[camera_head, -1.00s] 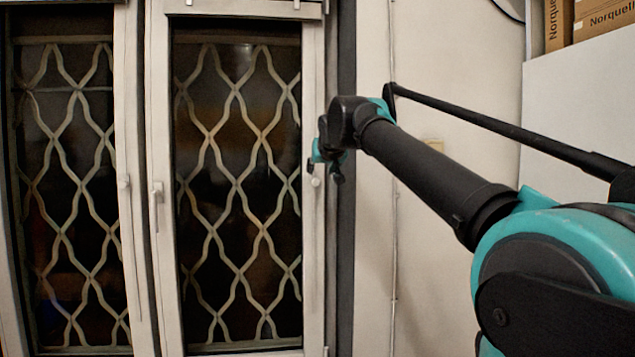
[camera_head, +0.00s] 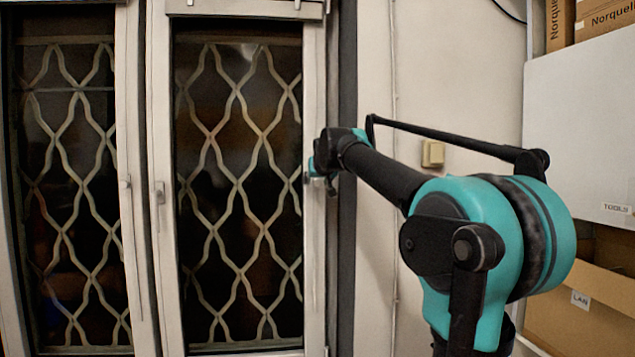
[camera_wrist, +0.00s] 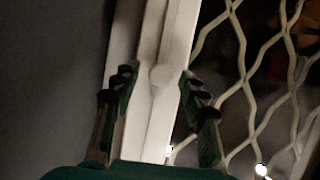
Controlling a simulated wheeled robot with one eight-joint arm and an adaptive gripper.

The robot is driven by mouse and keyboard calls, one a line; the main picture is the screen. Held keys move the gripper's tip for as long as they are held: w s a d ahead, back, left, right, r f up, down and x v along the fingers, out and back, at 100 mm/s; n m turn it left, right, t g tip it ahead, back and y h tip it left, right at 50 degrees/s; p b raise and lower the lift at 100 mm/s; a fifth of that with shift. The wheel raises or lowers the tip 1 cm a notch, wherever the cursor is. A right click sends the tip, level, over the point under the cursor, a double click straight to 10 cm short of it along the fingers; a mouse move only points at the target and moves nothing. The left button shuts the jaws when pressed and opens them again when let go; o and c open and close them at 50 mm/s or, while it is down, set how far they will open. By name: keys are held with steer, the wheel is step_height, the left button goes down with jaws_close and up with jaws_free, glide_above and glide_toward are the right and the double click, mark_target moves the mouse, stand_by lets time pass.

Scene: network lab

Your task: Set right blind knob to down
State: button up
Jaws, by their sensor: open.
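The right blind knob (camera_wrist: 160,75) is a pale round knob on the white window frame, in the middle of the wrist view. It sits at about mid-height of the right window's right side. In the head view it is mostly hidden by my gripper (camera_head: 318,180), so I cannot make out its exact outline there. In the wrist view my gripper (camera_wrist: 160,90) is open, with one dark green finger on each side of the knob. The fingers appear apart from it, and the gap in depth is hard to judge. The jaws are empty.
Two windows with wavy lattice grilles (camera_head: 240,150) fill the left. The right window's handle (camera_head: 159,192) is on its left side. A beige wall switch (camera_head: 433,153) is behind my arm. A white box (camera_head: 580,130) and cardboard boxes (camera_head: 585,310) stand at the right.

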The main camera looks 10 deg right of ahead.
jaws_close()
steer(key=shift+f, duration=0.1)
glide_toward(316, 307)
steer(key=x, duration=0.4)
steer(key=shift+w+f, duration=0.1)
steer(key=shift+w, duration=0.15)
steer(key=shift+c, duration=0.9)
jaws_free()
steer(key=shift+w+f, duration=0.1)
steer(key=shift+o, duration=0.9)
steer(key=v, duration=1.2)
